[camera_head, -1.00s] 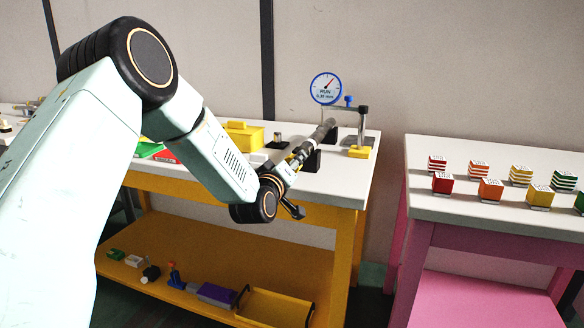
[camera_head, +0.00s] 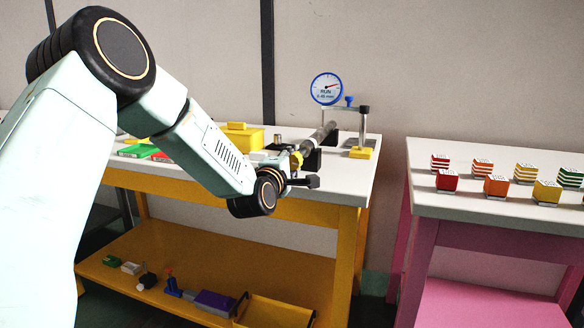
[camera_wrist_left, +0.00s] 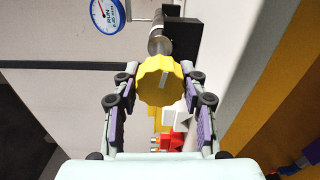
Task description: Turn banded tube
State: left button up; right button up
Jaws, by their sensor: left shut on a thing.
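The grey tube (camera_head: 322,134) lies across black supports at the right end of the white table, under the dial gauge (camera_head: 326,88). In the left wrist view the tube (camera_wrist_left: 158,38) runs away from me, with a ribbed yellow knob (camera_wrist_left: 158,82) at its near end. My left gripper (camera_wrist_left: 160,86) is shut on this knob, with a purple-padded finger at each side. In the head view the gripper (camera_head: 296,166) is at the tube's near end, and the wrist partly hides it. The gauge needle points up and right. My right gripper is not in view.
A gauge stand (camera_head: 364,126) with a yellow foot stands at the table's right end. A yellow box (camera_head: 243,138) is behind my forearm. A pink table (camera_head: 440,205) with several coloured blocks stands to the right, across a gap.

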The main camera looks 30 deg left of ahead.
pick_arm(q)
jog(key=shift+f+n+b, duration=0.1)
jog(key=shift+n+b, duration=0.35)
jog(key=shift+n, duration=0.55)
jog(key=o, duration=1.2)
jog(key=shift+c, duration=0.2)
jog(key=shift+s, duration=0.1)
jog(key=v, duration=1.2)
